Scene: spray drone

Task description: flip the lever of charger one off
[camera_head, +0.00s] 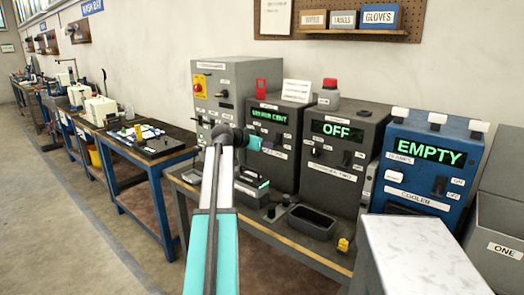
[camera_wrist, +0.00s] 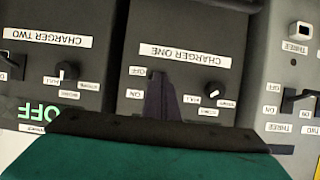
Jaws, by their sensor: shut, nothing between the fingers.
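Charger one (camera_head: 283,108) is a dark box with a lit green display, between a grey cabinet and charger two. The wrist view shows its front (camera_wrist: 190,25) upside down, with a CHARGER ONE label, ON and OFF labels and a round knob. My gripper (camera_wrist: 158,82) is shut and empty, its dark fingers at the panel beside the ON and OFF labels. Its teal body also shows before charger one in the head view (camera_head: 254,141). The fingers largely hide the lever, so its position and any contact cannot be told.
Charger two (camera_head: 338,140) stands to the right and reads OFF. The blue cooler (camera_head: 425,160) beyond it reads EMPTY. The grey cabinet (camera_head: 228,80) with a red button stands left. A black tray (camera_head: 311,222) and a yellow item (camera_head: 343,245) lie on the bench front.

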